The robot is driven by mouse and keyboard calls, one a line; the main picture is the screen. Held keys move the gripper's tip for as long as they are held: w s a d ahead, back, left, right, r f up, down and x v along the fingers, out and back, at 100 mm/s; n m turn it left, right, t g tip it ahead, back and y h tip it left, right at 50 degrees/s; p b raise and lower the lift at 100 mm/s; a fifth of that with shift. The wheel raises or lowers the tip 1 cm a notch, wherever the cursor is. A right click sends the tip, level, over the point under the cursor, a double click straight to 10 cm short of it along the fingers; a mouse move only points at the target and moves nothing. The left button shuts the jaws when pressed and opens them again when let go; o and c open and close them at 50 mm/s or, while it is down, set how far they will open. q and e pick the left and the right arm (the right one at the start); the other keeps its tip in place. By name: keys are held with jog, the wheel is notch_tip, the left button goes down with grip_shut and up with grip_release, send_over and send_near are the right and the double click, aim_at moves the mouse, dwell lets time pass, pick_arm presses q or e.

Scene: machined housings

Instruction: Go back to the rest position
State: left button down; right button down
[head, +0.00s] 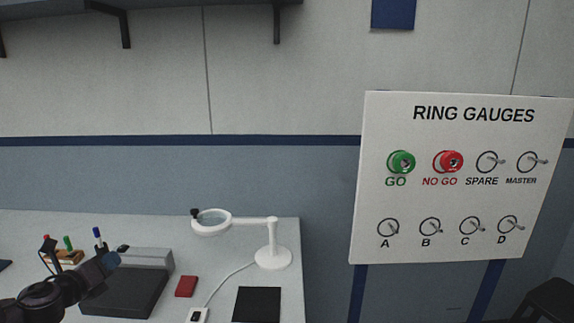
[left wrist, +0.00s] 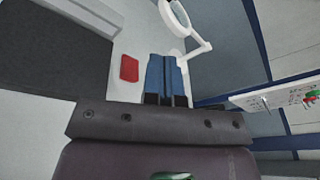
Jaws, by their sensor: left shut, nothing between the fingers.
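My left gripper (head: 111,260) is at the lower left of the head view, over the workbench. Its blue fingers (left wrist: 167,78) are together and empty in the left wrist view. No part of my right gripper shows. The ring gauge board (head: 450,205) stands on the right, well apart from my left gripper. A green ring gauge (head: 401,162) hangs at GO and a red ring gauge (head: 447,161) hangs at NO GO. The other pegs, SPARE, MASTER and A to D, are bare.
The white workbench (head: 220,275) holds a magnifier lamp (head: 272,258), a red block (head: 186,286), a black pad (head: 257,304) and a dark-topped box (head: 125,292) close by my left gripper. Pens stand in a holder (head: 68,258). A stool (head: 548,300) is at the lower right.

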pick_arm(q)
jog(key=s+d+f+n, duration=0.3)
jog(key=f+n, duration=0.1)
jog(key=n, duration=0.2)
jog(key=s+d+f+n+g, duration=0.1)
jog(key=s+d+f+n, duration=0.2)
jog(key=n, duration=0.3)
jog(key=s+d+f+n, duration=0.3)
jog(key=d+f+n, duration=0.2)
jog(key=n, duration=0.1)
jog(key=shift+s+d+f, duration=0.2)
jog(key=s+d+f+n+g+y, duration=0.1)
jog(key=s+d+f+n, duration=0.1)
jog(key=s+f+n, duration=0.3)
jog(key=s+d+f+n+g+y, duration=0.1)
jog(key=s+f+n, duration=0.5)
jog(key=s, duration=0.7)
jog(key=shift+s+d+f+n+g+y, duration=0.3)
jog(key=shift+d+f+g, duration=0.35)
jog(key=shift+d, duration=0.55)
pick_arm(e)
jog(key=shift+s+d+f, duration=0.1)
jog(key=shift+s+f, duration=0.3)
jog(key=shift+s, duration=0.35)
pick_arm(q)
jog(key=shift+w, duration=0.1)
pick_arm(e)
jog(key=shift+w+r, duration=0.2)
jog(key=shift+w, duration=0.15)
jog(key=shift+w+r, duration=0.15)
